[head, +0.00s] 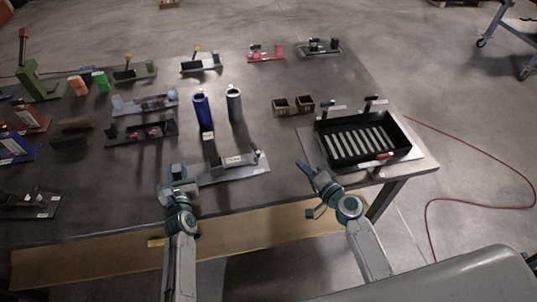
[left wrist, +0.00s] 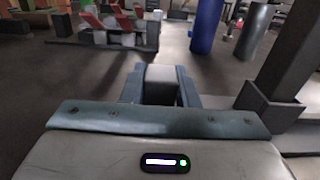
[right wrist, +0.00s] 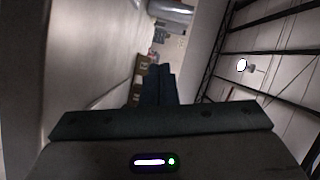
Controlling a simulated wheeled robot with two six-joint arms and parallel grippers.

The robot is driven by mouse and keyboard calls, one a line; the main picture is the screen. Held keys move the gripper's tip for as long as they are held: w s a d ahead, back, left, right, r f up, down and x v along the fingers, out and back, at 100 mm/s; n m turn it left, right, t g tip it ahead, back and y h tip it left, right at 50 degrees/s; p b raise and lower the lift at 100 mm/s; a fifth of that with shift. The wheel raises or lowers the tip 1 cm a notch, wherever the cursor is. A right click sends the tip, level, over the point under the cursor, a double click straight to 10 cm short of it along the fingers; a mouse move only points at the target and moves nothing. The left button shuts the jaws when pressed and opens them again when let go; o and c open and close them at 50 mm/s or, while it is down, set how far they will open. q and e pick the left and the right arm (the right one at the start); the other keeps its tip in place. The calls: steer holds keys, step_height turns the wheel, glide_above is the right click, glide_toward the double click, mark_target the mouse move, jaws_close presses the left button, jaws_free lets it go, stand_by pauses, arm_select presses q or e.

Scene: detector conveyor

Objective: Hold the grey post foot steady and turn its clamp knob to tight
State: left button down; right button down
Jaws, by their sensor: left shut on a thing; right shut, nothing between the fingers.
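My left gripper (head: 176,172) is at the front edge of the table. In the left wrist view its fingers (left wrist: 162,85) are shut on a small grey block (left wrist: 161,74); I cannot tell whether this is the grey post foot. Just right of it lies a grey base plate (head: 245,168) with a dark upright bracket (head: 211,152); the bracket also shows in the left wrist view (left wrist: 268,108). My right gripper (head: 312,178) is shut and empty beside the black tray; its fingers also show in the right wrist view (right wrist: 158,85). I cannot make out a clamp knob.
A blue cylinder (head: 203,110) and a grey cylinder (head: 234,106) stand behind the bracket. A black slotted tray (head: 407,135) is at the right, with small brown boxes (head: 281,106) to its left. Several fixtures fill the table's left and back. The table centre is fairly clear.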

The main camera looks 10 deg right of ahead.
mark_target(256, 155)
steer(key=shift+s+a+r+m+y, duration=0.25)
steer(key=shift+s+m+y, duration=0.2)
steer(key=shift+m, duration=0.15)
steer(key=shift+s+a+r+m+y, duration=0.25)
steer(key=shift+s+m+y, duration=0.15)
steer(key=shift+m, duration=0.2)
steer(key=shift+y, duration=0.25)
steer(key=x, duration=1)
steer(key=shift+w+r, duration=0.15)
steer(key=shift+w, duration=0.1)
steer(key=shift+s+a, duration=0.25)
steer(key=shift+a, duration=0.35)
steer(key=shift+s+a, duration=0.25)
steer(key=shift+a, duration=0.4)
steer(key=shift+s+a, duration=0.25)
steer(key=shift+a, duration=0.35)
steer(key=shift+s+a, duration=0.35)
steer(key=shift+a, duration=0.55)
